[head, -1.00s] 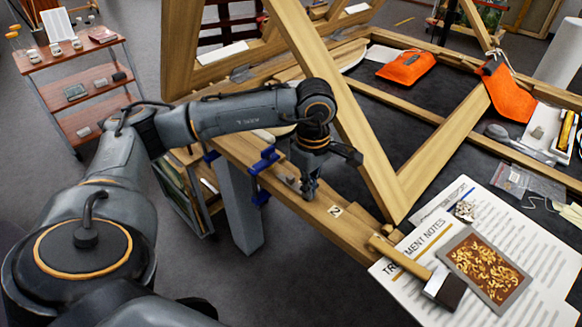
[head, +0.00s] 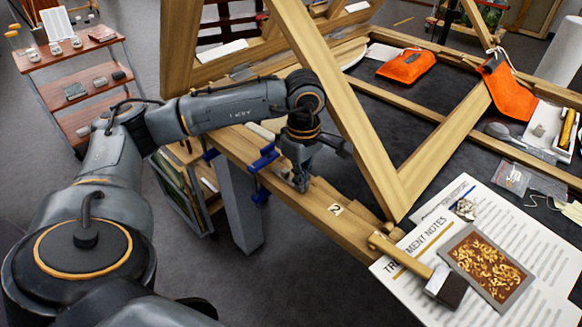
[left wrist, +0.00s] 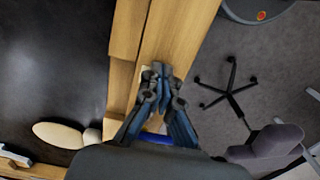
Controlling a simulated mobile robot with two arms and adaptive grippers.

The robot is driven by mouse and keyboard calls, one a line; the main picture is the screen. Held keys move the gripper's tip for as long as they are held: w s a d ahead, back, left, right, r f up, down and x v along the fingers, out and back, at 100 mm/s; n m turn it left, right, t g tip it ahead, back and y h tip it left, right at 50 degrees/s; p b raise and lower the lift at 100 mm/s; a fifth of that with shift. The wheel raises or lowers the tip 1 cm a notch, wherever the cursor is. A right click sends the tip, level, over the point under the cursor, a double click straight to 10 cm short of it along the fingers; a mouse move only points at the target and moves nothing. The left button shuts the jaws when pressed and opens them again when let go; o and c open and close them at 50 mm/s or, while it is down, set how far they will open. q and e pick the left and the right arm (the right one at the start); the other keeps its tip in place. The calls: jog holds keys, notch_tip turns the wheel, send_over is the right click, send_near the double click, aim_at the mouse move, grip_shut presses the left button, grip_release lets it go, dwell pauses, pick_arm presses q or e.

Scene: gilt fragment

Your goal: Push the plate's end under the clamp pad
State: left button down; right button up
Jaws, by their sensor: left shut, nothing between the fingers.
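My left gripper (head: 302,186) is shut and empty, fingers pointing down at the wooden rail (head: 318,212). Its shut fingertips (left wrist: 160,72) also show over the rail in the left wrist view. The blue clamp (head: 263,160) grips the rail's edge, just left of my gripper. A small greyish piece (head: 284,174), likely the plate, lies on the rail between clamp and fingers; it is partly hidden. I cannot tell whether its end is under the clamp pad or whether my fingers touch it. In the left wrist view, blue clamp parts (left wrist: 157,125) show behind the fingers. My right gripper is out of view.
A slanted wooden beam (head: 345,110) rises close to the right of my left arm. A tag marked 2 (head: 337,209) is on the rail. A hammer (head: 418,266) and a gilt fragment (head: 486,266) lie on printed notes (head: 395,277) at the lower right.

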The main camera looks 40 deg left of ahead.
aim_at(292, 181)
pick_arm(q)
jog(key=shift+w+a+b, duration=0.15)
jog(key=shift+a+b, duration=0.2)
jog(key=shift+a, duration=1.15)
jog(key=shift+d, duration=0.4)
notch_tip(292, 181, up, 9)
jog(key=p, duration=0.5)
jog(key=shift+p, duration=0.4)
